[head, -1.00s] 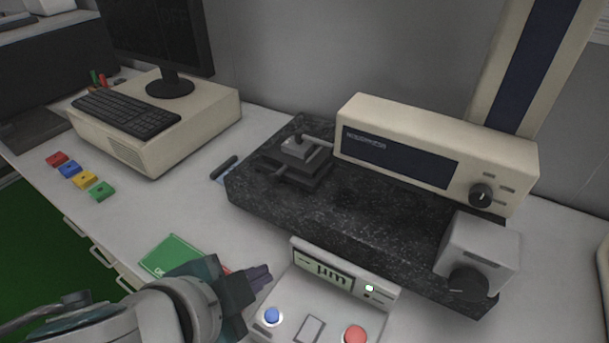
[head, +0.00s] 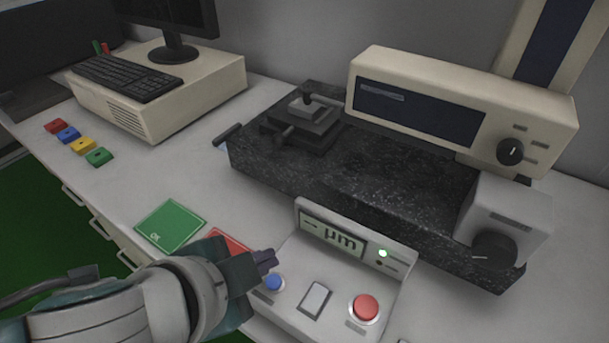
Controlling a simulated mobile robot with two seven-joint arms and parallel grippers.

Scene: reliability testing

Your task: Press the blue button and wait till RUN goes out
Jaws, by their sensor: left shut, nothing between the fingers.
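The blue button (head: 273,283) is a small round cap on the left of a pale control box (head: 290,318) at the bottom middle of the head view. My left gripper (head: 268,259) is shut and empty. Its fingertips are just above and behind the blue button in the picture; I cannot tell whether they touch it. The box's upright panel has a display (head: 332,238) reading "µm" and a lit green lamp (head: 383,253) at its right. The lamp's label is too small to read. My right gripper is not in view.
A red button (head: 365,308) and a grey rectangular key (head: 315,298) sit beside the blue button. Behind the box is a dark granite base (head: 370,190) with a beige instrument. A green card (head: 170,225) and partly hidden red card (head: 228,246) lie left.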

